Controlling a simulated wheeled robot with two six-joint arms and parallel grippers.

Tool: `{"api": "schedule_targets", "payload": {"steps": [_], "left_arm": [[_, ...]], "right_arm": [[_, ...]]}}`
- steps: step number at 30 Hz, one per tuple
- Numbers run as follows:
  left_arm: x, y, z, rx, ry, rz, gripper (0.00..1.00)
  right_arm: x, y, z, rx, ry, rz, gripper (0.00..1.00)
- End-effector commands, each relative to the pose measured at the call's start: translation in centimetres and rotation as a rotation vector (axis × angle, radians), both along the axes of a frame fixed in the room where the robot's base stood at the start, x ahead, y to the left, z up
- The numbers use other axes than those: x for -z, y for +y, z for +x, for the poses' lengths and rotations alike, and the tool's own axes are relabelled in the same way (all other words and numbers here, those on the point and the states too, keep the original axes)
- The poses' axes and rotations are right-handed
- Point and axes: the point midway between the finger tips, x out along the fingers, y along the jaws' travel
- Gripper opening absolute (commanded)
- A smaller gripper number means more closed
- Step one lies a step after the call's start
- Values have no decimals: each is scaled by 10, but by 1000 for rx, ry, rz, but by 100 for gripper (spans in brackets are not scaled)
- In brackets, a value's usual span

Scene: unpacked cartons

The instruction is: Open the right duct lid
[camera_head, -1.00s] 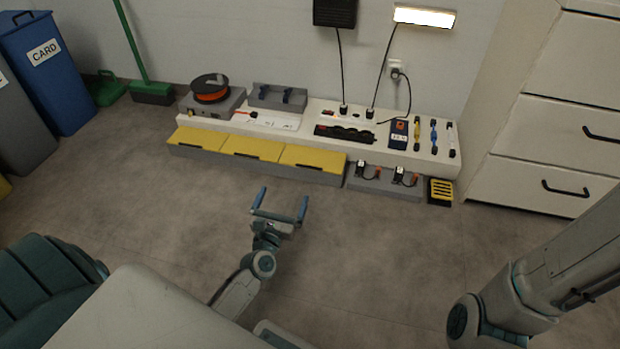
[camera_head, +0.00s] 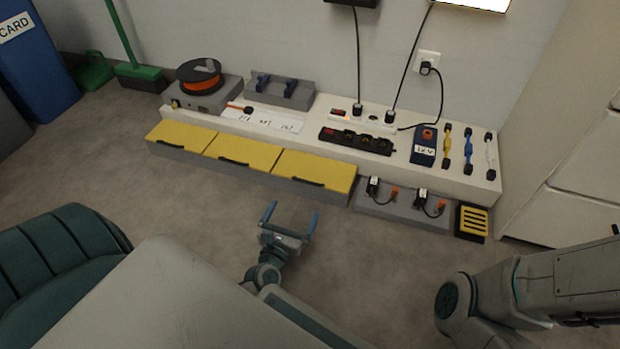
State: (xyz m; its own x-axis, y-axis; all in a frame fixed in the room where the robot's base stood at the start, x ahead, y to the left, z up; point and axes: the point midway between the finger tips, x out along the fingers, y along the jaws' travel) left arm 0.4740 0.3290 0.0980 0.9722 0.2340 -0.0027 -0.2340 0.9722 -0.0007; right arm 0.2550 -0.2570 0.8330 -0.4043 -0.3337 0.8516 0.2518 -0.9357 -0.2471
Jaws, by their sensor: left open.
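The grey duct runs along the front of the low white bench and has three yellow lids, all shut and lying flat. The right duct lid (camera_head: 318,170) has a dark handle near its front edge. The middle lid (camera_head: 243,150) and left lid (camera_head: 181,135) are beside it. My left gripper (camera_head: 287,217) is open and empty over the floor, in front of the right lid and apart from it, with its blue fingers pointing toward the duct. My right arm (camera_head: 540,290) shows at the lower right, but its gripper is out of view.
The white bench (camera_head: 300,128) carries a black power strip (camera_head: 356,141), a cable reel (camera_head: 200,78) and a blue box (camera_head: 424,145). A grey block with plugs (camera_head: 400,205) and a yellow slotted box (camera_head: 472,221) stand right of the duct. Floor between gripper and duct is clear.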

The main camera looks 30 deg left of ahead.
Motion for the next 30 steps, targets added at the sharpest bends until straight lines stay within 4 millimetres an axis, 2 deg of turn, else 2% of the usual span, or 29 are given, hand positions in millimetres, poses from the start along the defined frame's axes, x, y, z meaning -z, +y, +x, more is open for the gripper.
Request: {"api": "schedule_targets", "payload": {"steps": [15, 21, 30], "left_arm": [[0, 20, 85, 1, -3, 2, 100], [0, 24, 100, 0, -1, 1, 100], [-1, 25, 102, 1, -1, 1, 100]], "right_arm": [[7, 0, 0, 0, 1, 0, 36], [8, 0, 0, -1, 1, -1, 36], [8, 0, 0, -1, 1, -1, 36]]}}
